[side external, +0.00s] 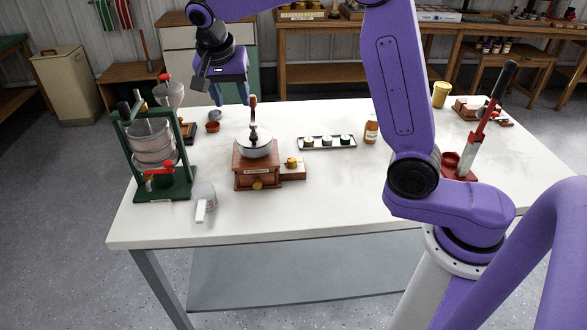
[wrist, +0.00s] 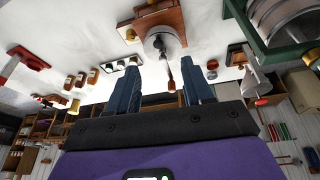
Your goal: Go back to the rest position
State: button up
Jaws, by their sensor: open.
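My gripper (side external: 246,95) hangs from the raised purple arm above the back part of the white table (side external: 330,215). In the wrist view its two dark fingers (wrist: 160,90) are apart with nothing between them. A wooden coffer-like grinder (side external: 256,175) with a metal bowl top and an upright brown-knobbed handle (side external: 253,102) stands below and slightly in front of the gripper. In the wrist view the grinder (wrist: 158,22) lies beyond the fingertips, and its handle knob shows between the fingers. I cannot tell their exact distance apart.
A green-framed press (side external: 152,160) stands at the table's left, with a small white-handled cup (side external: 204,200) near it. A dark tray (side external: 328,142) with several small jars and an amber bottle (side external: 371,130) sit right of the grinder. A red-handled lever tool (side external: 470,150) stands right. The front is clear.

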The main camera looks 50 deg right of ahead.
jog(key=s+a+f+n+y, duration=0.1)
jog(key=s+n, duration=0.5)
jog(key=s, duration=0.1)
jog(key=s+a+f+n+y, duration=0.1)
jog(key=s+a+f+n, duration=0.1)
jog(key=s+n, duration=0.4)
jog(key=s+d+f+n+g+y, duration=0.1)
jog(key=s+n, duration=0.4)
jog(key=s, duration=0.6)
jog(key=s+d+f+n, duration=0.3)
jog(key=s+d+n, duration=0.3)
jog(key=s, duration=0.5)
jog(key=shift+g+y, duration=0.4)
